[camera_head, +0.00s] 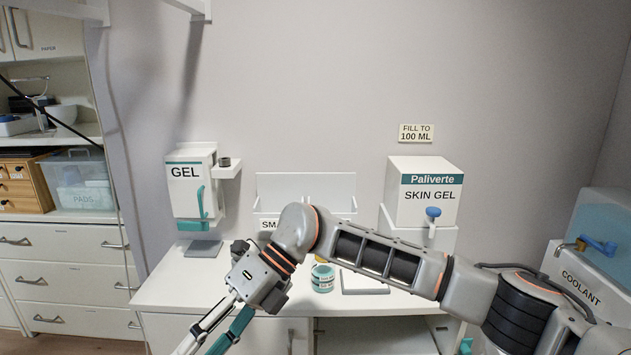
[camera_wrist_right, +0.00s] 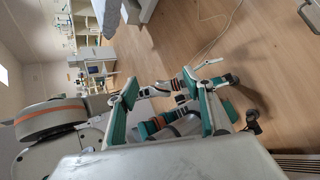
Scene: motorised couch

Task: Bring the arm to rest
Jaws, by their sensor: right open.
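My right arm comes in from the right in the head view and reaches across the front of the counter. Its gripper (camera_head: 212,334) hangs at the lower left, pointing down and to the left, in front of the counter's left end. Its fingers are apart and the tips run to the bottom edge of the view. In the right wrist view, its teal-padded fingers (camera_wrist_right: 165,108) are spread, with nothing visibly held between them. Behind them are grey and teal parts with orange bands that I cannot clearly make out. My left gripper does not show in the head view.
The counter (camera_head: 165,290) carries a small teal-labelled jar (camera_head: 322,283), partly near my arm, and a Skin Gel dispenser (camera_head: 424,208). A Gel dispenser (camera_head: 190,190) hangs on the wall. Open wooden floor (camera_wrist_right: 270,60) shows in the wrist view.

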